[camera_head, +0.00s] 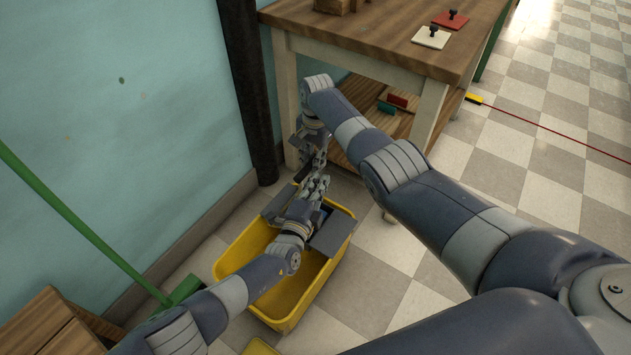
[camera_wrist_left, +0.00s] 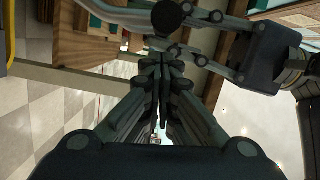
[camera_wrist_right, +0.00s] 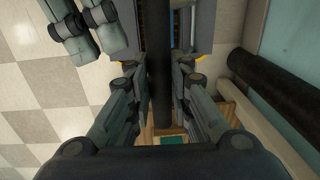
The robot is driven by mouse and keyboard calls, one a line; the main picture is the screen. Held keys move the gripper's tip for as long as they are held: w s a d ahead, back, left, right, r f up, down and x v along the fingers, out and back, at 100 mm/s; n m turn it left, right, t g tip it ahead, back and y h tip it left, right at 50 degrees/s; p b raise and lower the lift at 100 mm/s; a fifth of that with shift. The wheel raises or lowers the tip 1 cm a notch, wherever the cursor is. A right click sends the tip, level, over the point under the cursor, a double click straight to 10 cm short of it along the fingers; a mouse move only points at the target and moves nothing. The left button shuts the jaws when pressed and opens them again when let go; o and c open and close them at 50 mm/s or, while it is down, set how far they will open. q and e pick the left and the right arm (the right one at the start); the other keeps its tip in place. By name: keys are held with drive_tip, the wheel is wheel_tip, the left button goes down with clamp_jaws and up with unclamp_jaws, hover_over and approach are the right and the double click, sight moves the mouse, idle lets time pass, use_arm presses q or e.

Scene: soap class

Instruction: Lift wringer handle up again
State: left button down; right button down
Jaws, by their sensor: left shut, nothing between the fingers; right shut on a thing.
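The yellow mop bucket (camera_head: 295,305) stands on the floor in the head view. A dark grey wringer (camera_head: 333,234) sits across its top. The dark wringer handle (camera_wrist_right: 158,65) runs lengthwise between my right fingers in the right wrist view. My right gripper (camera_head: 319,163) is shut on this handle, above the far end of the bucket. In the head view the handle is mostly hidden by my grippers. My left gripper (camera_head: 321,184) is shut and empty above the wringer, close to the right one. Its closed fingers (camera_wrist_left: 163,62) show in the left wrist view.
A wooden table (camera_head: 400,42) with a lower shelf stands just beyond the bucket. A dark pipe (camera_head: 250,90) and the blue wall are on the left. A green pole (camera_head: 80,220) leans there, near a wooden box (camera_head: 45,325). Tiled floor at the right is open.

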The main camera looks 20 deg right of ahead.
use_arm(q)
drive_tip(key=shift+w+a, duration=0.25)
drive_tip(key=shift+w, duration=0.1)
use_arm(e)
drive_tip(key=shift+s+a+f, duration=0.1)
drive_tip(key=shift+s+a, duration=0.05)
drive_tip(key=shift+a, duration=0.2)
use_arm(q)
drive_tip(key=shift+w+a+r+n, duration=0.2)
drive_tip(key=shift+w+a, duration=0.15)
drive_tip(key=shift+w, duration=0.1)
drive_tip(key=shift+w+a+r+n, duration=0.2)
drive_tip(key=shift+w+a, duration=0.1)
drive_tip(key=shift+w, duration=0.1)
use_arm(e)
drive_tip(key=c, duration=1.7)
unclamp_jaws()
drive_tip(key=shift+f, duration=0.1)
drive_tip(key=shift+o, duration=1.3)
use_arm(q)
drive_tip(key=shift+a, duration=0.15)
drive_tip(key=shift+s, duration=0.15)
use_arm(e)
drive_tip(key=shift+d+r, duration=0.2)
